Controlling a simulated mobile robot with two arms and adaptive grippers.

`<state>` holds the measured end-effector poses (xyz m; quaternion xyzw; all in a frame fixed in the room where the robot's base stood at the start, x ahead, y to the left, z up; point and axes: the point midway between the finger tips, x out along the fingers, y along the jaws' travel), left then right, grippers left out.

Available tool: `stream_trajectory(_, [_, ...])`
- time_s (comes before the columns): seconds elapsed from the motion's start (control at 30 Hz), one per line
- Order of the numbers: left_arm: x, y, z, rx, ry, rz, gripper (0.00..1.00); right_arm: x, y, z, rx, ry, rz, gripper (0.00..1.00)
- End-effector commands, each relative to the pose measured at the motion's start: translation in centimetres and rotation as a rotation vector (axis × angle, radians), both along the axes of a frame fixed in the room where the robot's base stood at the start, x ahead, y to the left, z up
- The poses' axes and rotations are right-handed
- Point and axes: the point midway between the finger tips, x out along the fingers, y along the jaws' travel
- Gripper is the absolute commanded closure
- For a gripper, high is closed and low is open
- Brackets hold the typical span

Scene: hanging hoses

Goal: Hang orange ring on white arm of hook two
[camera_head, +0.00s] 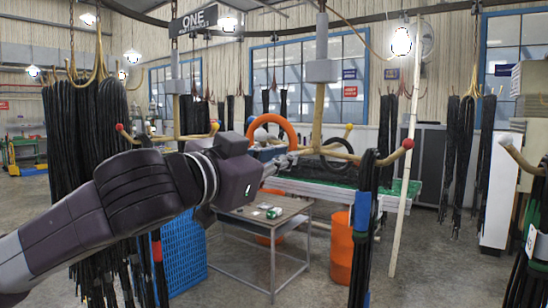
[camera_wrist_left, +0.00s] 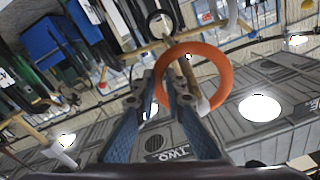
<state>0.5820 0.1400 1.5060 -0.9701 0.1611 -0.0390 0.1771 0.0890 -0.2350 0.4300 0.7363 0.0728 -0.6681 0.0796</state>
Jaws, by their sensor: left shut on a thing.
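The orange ring (camera_head: 272,119) is held upright in front of the centre hook in the head view, and also shows large in the left wrist view (camera_wrist_left: 225,75). My left gripper (camera_head: 287,160) is shut on the ring's rim; in the wrist view its blue fingers (camera_wrist_left: 161,88) pinch the near side. The centre hook (camera_head: 319,100) has a white-tipped arm (camera_head: 260,134). That tip shows inside the ring's outline in the head view and overlaps its lower edge in the wrist view (camera_wrist_left: 203,107). I cannot tell whether it passes through. My right gripper is out of view.
A black ring (camera_head: 338,139) hangs at the centre hook, near its red-tipped arm (camera_head: 407,143) and yellow-tipped arm (camera_head: 348,127). A hook with black hoses (camera_head: 85,130) and a sign ONE (camera_head: 194,20) is at left. A table (camera_head: 250,217) and an orange bin (camera_head: 341,258) stand below.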

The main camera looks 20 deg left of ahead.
Motion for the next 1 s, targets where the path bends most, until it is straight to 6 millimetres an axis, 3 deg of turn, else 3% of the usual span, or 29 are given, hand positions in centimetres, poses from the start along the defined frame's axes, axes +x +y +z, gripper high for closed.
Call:
stream_trajectory(0.6, [2.0,-0.8,-4.3,0.001,0.003,-0.001,1.0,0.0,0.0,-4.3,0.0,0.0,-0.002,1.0])
stream_trajectory(1.0, [2.3,-0.9,-5.5,0.001,0.003,0.0,1.0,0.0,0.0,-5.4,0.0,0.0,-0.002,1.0])
